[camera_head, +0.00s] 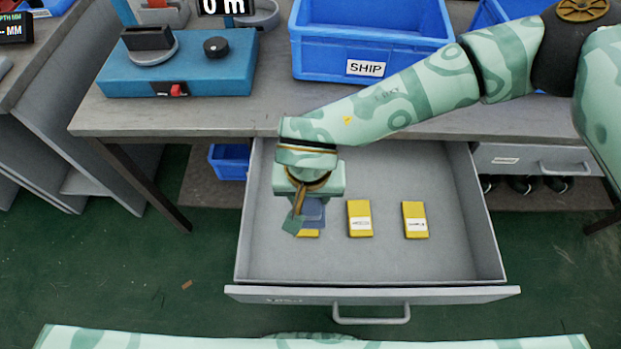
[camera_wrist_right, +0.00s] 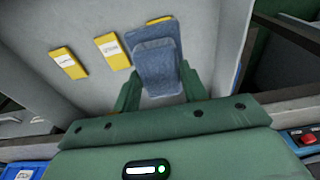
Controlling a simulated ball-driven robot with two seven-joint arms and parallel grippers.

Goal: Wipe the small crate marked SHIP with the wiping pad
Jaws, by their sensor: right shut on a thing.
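The blue crate marked SHIP (camera_head: 325,66) stands on the workbench at the top middle of the head view. My right gripper (camera_head: 303,214) reaches down into the open drawer. It is shut on a blue-grey pad (camera_head: 315,209), which looks like the wiping pad. In the right wrist view the pad (camera_wrist_right: 157,72) lies between the two green fingers of the right gripper (camera_wrist_right: 161,88). The pad partly covers a yellow labelled block (camera_head: 308,234). I cannot tell whether the pad touches the drawer floor. My left gripper is not in view.
The grey drawer (camera_head: 375,294) stands open below the bench. Two more yellow blocks (camera_head: 359,218) (camera_head: 415,220) lie in it; the drawer floor around them is bare. A teal device (camera_head: 215,68) with knob and red switch stands on the bench, left of the crate.

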